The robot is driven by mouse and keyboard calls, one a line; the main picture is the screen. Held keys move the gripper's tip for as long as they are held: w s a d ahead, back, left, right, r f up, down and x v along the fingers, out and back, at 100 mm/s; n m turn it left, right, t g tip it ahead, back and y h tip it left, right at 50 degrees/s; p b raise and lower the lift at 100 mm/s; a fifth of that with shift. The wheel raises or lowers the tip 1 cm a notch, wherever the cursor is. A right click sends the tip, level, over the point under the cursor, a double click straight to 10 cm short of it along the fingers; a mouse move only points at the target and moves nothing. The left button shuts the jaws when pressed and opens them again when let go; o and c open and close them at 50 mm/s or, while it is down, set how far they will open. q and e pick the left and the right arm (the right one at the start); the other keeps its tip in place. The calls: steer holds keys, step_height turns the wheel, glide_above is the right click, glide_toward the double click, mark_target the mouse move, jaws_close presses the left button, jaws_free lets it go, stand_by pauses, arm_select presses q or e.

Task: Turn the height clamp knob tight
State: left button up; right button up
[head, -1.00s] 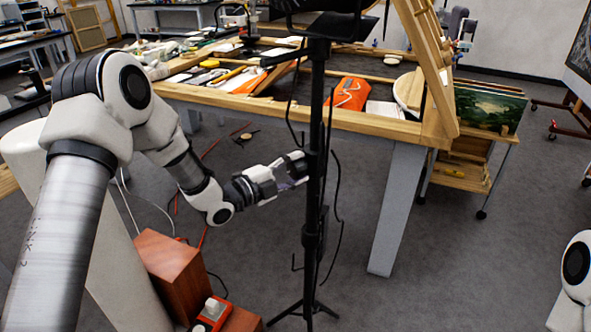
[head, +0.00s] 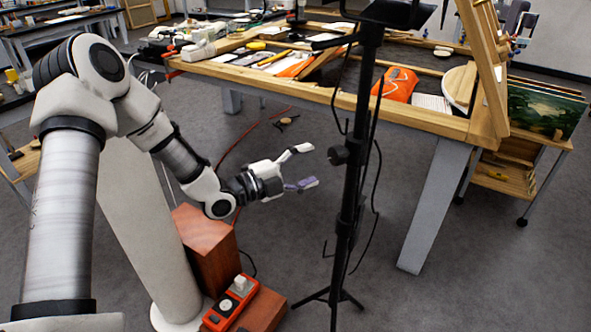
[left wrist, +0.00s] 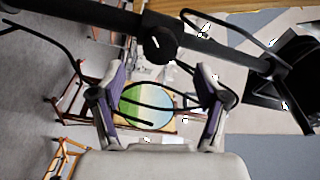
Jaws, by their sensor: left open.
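The height clamp knob (head: 338,155) is a small black knob on the left side of a black upright stand (head: 352,190). My left gripper (head: 310,167) is open and empty, to the left of the stand and apart from the knob. In the left wrist view the knob (left wrist: 160,45) shows on the dark pole, which crosses the top of the picture. There the two fingers of my left gripper (left wrist: 162,75) are spread wide, with the knob just beyond the gap between their tips. My right gripper is not in view.
A wooden-framed worktable (head: 430,118) with tools and an orange bag (head: 398,83) stands behind the stand. Loose black cables (head: 372,200) hang along the pole. A wooden box (head: 205,245) and an orange device (head: 230,303) are at lower left. Grey floor is clear between.

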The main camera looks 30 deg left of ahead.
arm_select(q)
steer(key=v, duration=0.4)
steer(key=shift+d, duration=0.1)
steer(key=shift+f, duration=0.1)
